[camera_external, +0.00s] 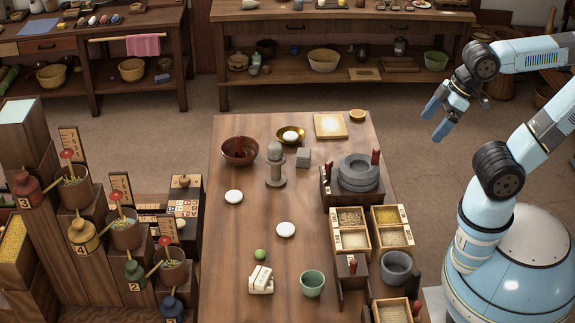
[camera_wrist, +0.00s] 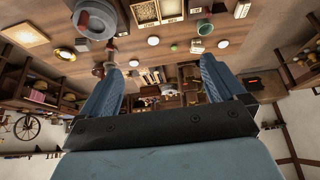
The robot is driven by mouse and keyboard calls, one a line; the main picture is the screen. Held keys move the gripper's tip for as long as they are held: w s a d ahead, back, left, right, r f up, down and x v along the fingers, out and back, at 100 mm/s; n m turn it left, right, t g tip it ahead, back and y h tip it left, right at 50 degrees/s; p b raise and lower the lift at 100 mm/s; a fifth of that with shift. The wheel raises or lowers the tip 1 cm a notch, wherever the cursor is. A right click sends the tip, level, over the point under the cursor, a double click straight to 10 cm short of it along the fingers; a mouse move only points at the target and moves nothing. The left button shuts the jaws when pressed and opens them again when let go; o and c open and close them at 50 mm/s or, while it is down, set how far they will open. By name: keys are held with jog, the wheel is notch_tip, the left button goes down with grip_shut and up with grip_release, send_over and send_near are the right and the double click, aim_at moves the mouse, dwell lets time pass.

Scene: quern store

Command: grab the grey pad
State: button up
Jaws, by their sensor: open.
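A small square grey block (camera_external: 303,157), which looks like the grey pad, lies on the wooden table, right of a grey stone post (camera_external: 275,166) and below the pale square board. My gripper (camera_external: 437,119) is open and empty, raised in the air off the table's right side, well apart from the block. In the wrist view its two blue fingers (camera_wrist: 158,66) stand wide apart with nothing between them.
A grey quern (camera_external: 358,173) and grain boxes (camera_external: 350,218) line the table's right edge. A brown bowl (camera_external: 239,152) and a brass dish (camera_external: 290,135) stand near the block. Stepped shelves (camera_external: 85,260) stand left.

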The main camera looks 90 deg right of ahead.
jog(key=w+d+g+h, duration=0.2)
jog(key=w+d, duration=0.4)
jog(key=w, duration=0.5)
jog(key=m+g+y, duration=0.2)
jog(key=g, duration=0.2)
send_over(303, 153)
notch_tip(303, 153, down, 27)
notch_tip(303, 153, down, 13)
jog(key=shift+s+d+f, duration=0.1)
jog(key=shift+d+f, duration=0.05)
